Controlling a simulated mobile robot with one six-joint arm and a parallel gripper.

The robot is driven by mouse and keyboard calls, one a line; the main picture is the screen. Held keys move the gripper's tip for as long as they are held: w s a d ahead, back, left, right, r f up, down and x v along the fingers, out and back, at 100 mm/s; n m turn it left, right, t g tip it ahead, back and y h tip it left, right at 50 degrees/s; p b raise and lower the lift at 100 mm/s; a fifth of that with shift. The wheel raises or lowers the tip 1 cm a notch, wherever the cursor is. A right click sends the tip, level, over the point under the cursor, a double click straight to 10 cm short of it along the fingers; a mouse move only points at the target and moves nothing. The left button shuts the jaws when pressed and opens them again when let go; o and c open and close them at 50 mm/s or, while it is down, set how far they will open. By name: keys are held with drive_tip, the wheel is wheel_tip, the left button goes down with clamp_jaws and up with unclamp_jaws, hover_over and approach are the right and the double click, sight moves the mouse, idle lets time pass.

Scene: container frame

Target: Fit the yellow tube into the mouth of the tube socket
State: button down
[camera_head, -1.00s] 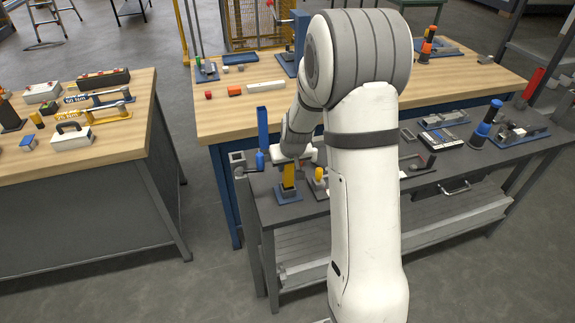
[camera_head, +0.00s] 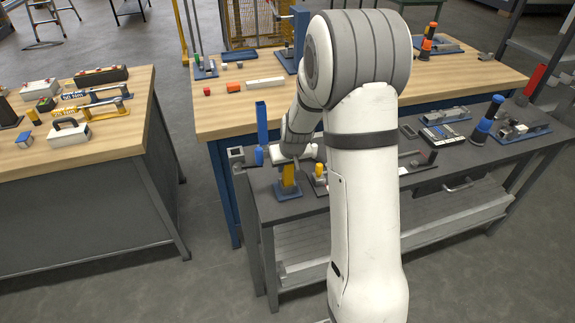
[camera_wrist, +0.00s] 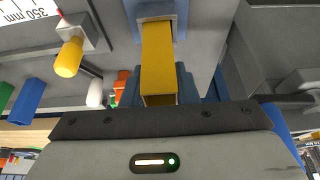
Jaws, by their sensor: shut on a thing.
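The yellow tube (camera_head: 288,173) stands upright above a blue base at the near left corner of the grey workbench. It also shows large in the wrist view (camera_wrist: 158,58). My gripper (camera_head: 287,163) is shut on the tube; its blue-grey fingers (camera_wrist: 156,86) show on either side of it. The blue tube socket (camera_wrist: 150,9) is at the tube's far end in the wrist view, and its base shows in the head view (camera_head: 286,192). The tube's far end meets the socket mouth; how deep it sits inside cannot be told.
A yellow-capped peg (camera_head: 319,172) stands just right of the socket, also in the wrist view (camera_wrist: 69,57). A tall blue post (camera_head: 262,122) stands to the left. The wooden bench (camera_head: 230,120) behind holds small blocks.

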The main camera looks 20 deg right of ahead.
drive_tip(key=shift+f+b, duration=1)
drive_tip(key=shift+f, duration=0.15)
drive_tip(key=c, duration=1.1)
unclamp_jaws()
drive_tip(key=shift+o, duration=0.2)
drive_tip(key=v, duration=0.8)
drive_tip(key=shift+b, duration=0.4)
drive_tip(key=s+a+r, duration=0.1)
drive_tip(key=s+r, duration=0.3)
drive_tip(key=s, duration=0.9)
drive_tip(key=s+a+r+g, duration=0.1)
drive_tip(key=s+r, duration=0.3)
drive_tip(key=s, duration=0.9)
drive_tip(key=shift+a+r+g, duration=0.3)
drive_tip(key=shift+a+r, duration=0.1)
drive_tip(key=shift+a, duration=0.3)
